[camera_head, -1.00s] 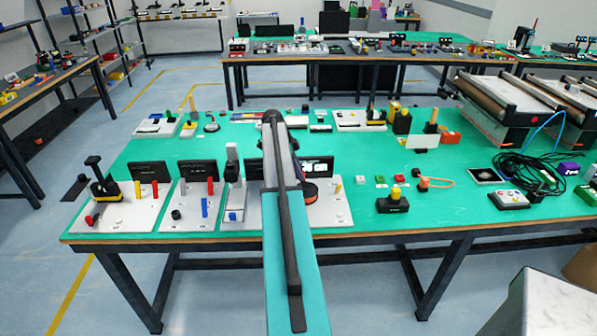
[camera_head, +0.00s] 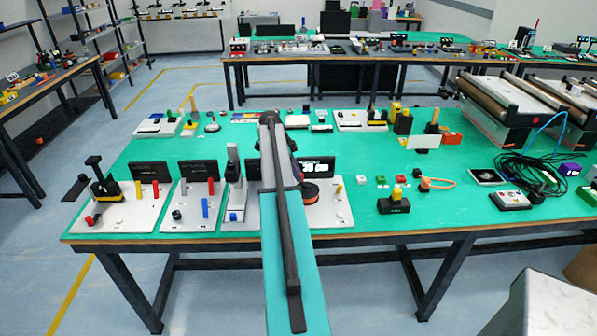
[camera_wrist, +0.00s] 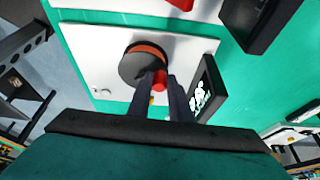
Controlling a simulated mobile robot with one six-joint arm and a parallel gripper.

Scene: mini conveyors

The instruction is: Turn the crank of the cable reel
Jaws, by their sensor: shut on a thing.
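The cable reel, a dark round drum with an orange band, stands on a light grey plate (camera_head: 332,216) at the front of the green table. Its drum (camera_head: 311,191) shows just right of my arm in the head view, and the wrist view shows the drum (camera_wrist: 142,64) from above. A red crank knob (camera_wrist: 160,82) sits at the drum's edge. My gripper (camera_wrist: 161,76) is shut on this knob, with one dark finger on each side. In the head view my own arm hides the gripper and the knob.
A small black display panel (camera_wrist: 208,90) stands close beside the reel. Several plates with levers and pegs lie to the left, such as one with a blue peg (camera_head: 204,206). A black block with a yellow knob (camera_head: 394,203) stands to the right.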

